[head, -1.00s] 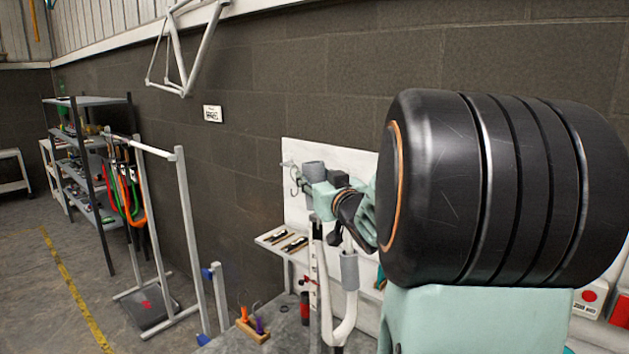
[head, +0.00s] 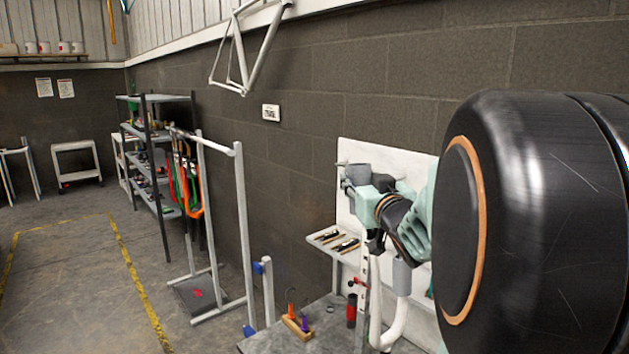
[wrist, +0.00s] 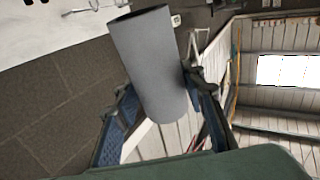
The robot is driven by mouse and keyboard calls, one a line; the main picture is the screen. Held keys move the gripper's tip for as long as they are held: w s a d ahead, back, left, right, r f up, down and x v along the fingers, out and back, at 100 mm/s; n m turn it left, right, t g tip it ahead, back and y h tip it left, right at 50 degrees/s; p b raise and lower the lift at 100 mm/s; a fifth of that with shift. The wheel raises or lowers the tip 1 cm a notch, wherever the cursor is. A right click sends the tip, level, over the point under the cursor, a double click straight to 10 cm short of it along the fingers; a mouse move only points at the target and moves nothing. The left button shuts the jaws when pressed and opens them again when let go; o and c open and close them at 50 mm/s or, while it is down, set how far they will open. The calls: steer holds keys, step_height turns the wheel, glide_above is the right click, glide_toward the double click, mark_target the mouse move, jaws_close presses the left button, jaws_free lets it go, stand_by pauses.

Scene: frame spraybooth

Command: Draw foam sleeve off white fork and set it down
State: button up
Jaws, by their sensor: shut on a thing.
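A grey foam sleeve (wrist: 152,62), a plain smooth cylinder, is clamped between the two blue-padded fingers of my gripper (wrist: 160,98) in the wrist view. In the head view my gripper (head: 352,184) holds this sleeve up, clear of the fork, in front of the white board. The white fork (head: 388,335) stands below and slightly right of my gripper, with its curved lower part near the bench. Another grey sleeve (head: 402,276) is around its right leg. My arm hides part of the fork's upper end.
A grey bench (head: 290,342) holds a wooden block with coloured tools (head: 297,326) and a red-black cylinder (head: 351,311). A small shelf with brushes (head: 340,243) is behind. A white rack (head: 243,235) and shelving (head: 160,150) stand left. Open floor lies far left.

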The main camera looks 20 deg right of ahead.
steer(key=shift+s+a+b, duration=0.25)
steer(key=shift+s+a, duration=0.05)
steer(key=shift+a, duration=0.6)
steer(key=shift+s+a+b, duration=0.25)
steer(key=shift+s+a, duration=0.05)
steer(key=shift+a, duration=0.55)
